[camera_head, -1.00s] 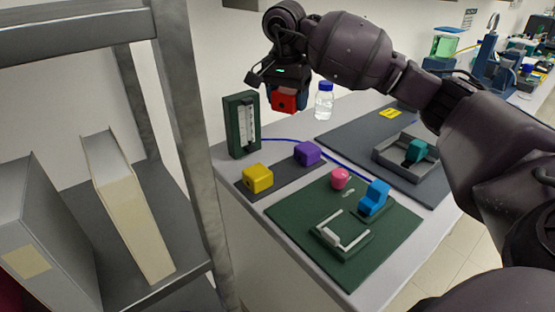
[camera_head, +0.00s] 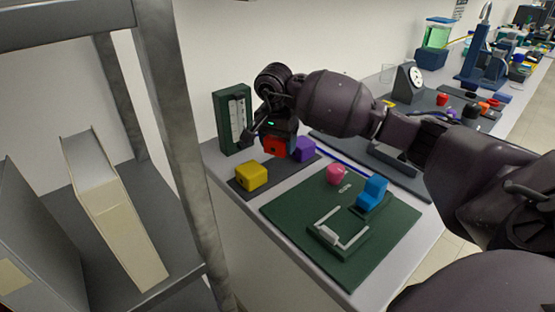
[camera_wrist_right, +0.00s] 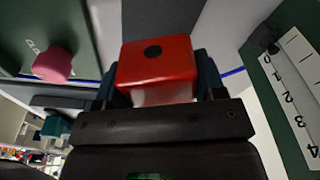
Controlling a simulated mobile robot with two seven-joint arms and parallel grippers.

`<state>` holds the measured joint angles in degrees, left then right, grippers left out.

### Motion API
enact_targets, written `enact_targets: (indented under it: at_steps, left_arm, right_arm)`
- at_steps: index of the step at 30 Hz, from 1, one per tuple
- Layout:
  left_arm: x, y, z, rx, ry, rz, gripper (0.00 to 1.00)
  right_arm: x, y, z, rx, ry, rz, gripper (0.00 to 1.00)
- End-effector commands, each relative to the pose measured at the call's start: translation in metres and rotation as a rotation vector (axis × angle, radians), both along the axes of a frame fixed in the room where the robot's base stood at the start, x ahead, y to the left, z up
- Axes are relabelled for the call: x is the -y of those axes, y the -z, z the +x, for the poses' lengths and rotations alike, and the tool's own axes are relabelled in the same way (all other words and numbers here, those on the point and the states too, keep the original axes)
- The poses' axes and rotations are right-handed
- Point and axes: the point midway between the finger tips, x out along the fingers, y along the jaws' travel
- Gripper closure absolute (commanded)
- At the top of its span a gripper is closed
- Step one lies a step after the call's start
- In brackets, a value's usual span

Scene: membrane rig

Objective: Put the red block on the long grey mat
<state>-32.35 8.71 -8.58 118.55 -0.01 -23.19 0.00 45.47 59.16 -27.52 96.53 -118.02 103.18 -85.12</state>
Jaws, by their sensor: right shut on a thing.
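The red block (camera_head: 274,147) is between the fingers of my right gripper (camera_head: 277,140), which is shut on it. It also shows in the right wrist view (camera_wrist_right: 156,68), with a dark round spot on its face and a finger on each side. The long grey mat (camera_head: 280,173) lies at the back left of the bench, with a yellow block (camera_head: 252,177) at its left end and a purple block (camera_head: 304,149) at its right end. The red block appears just above the mat, between these two. My left gripper is not in view.
A dark green gauge (camera_head: 233,118) stands behind the mat. In front lies a green mat (camera_head: 295,212) with a pink piece (camera_head: 337,174), a blue block (camera_head: 372,192) and a pale frame (camera_head: 338,232). A shelf post (camera_head: 172,130) stands left of the bench.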

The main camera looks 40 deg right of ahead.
Motion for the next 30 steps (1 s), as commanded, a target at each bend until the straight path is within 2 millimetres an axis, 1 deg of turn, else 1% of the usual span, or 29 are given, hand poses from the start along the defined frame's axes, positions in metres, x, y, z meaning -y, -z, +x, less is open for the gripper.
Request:
enact_targets:
  at_steps: [1,3,8,16,18,25,29,30]
  left_arm:
    - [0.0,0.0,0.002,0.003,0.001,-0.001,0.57]
    - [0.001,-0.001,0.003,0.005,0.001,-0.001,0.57]
    - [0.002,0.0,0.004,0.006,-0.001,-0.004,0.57]
    - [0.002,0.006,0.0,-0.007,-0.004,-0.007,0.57]
    - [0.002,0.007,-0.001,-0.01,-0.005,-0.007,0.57]
    - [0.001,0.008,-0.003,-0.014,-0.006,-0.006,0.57]
    - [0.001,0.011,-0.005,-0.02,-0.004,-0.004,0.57]
    - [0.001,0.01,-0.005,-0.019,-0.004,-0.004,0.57]
  right_arm:
    - [0.0,0.006,0.0,0.0,0.0,0.001,0.69]
    - [0.0,0.01,0.001,0.002,0.001,0.001,0.69]
    - [0.0,0.018,0.0,0.001,0.001,0.002,0.69]
    - [0.0,0.052,0.0,0.0,0.0,0.002,0.69]
    - [0.0,0.055,0.001,0.002,0.0,0.001,0.69]
    - [0.0,0.055,0.001,0.004,0.001,0.0,0.69]
    - [0.0,0.058,0.001,0.002,0.0,-0.001,0.69]
    - [0.0,0.058,0.0,0.001,0.0,0.0,0.32]
